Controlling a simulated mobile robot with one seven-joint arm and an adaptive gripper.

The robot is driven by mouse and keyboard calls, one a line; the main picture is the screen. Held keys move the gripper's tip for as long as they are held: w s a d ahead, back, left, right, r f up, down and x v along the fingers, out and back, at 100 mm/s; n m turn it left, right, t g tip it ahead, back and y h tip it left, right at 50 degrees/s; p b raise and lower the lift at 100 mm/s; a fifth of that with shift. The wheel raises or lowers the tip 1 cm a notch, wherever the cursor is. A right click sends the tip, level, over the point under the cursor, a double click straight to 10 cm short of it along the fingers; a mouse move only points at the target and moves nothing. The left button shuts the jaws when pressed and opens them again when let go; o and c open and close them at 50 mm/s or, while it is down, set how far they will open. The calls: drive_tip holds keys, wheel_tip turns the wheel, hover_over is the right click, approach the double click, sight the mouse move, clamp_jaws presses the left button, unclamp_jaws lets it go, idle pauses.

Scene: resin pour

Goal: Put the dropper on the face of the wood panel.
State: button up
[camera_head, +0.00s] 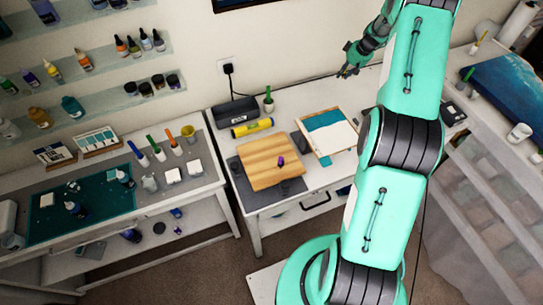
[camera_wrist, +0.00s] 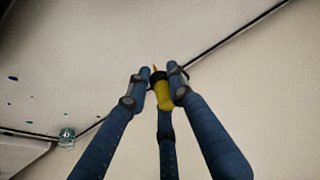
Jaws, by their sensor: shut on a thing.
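The wood panel (camera_head: 262,153) lies flat on a dark mat on the middle table in the head view, with its light brown face up. A small purple thing (camera_head: 281,161) is on its face. My gripper (camera_head: 349,66) is up near the wall, beyond and to the right of the panel, well away from it. In the wrist view my gripper's fingers (camera_wrist: 160,78) close around a yellow thing with a black collar and a small pointed tip, which looks like the dropper (camera_wrist: 164,96). I cannot make out the dropper in the head view.
A framed blue-and-white panel (camera_head: 329,135) lies right of the wood panel. A dark box (camera_head: 235,112), a yellow roll (camera_head: 252,128) and a small potted plant (camera_head: 268,100) stand behind it. The left bench (camera_head: 80,215) holds bottles and cups. A blue piece (camera_head: 510,90) lies far right.

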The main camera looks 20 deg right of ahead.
drive_tip(key=a+r+n+y, duration=0.1)
drive_tip(key=a+r+n, duration=0.15)
drive_tip(key=a, duration=1.05)
wheel_tip(320, 180, up, 2)
drive_tip(key=r+n+g+y, duration=0.15)
drive_tip(key=n+g, duration=0.25)
drive_tip(key=n, duration=0.8)
hover_over(258, 153)
drive_tip(key=d, duration=0.1)
drive_tip(key=f, duration=0.1)
drive_tip(key=shift+s+d+y+b, duration=0.1)
drive_tip(key=shift+d+y+b, duration=0.15)
drive_tip(key=shift+b, duration=0.1)
drive_tip(key=shift+f, duration=3.15)
drive_tip(key=shift+f, duration=0.15)
drive_tip(key=shift+f, duration=1.75)
drive_tip(key=shift+c, duration=0.4)
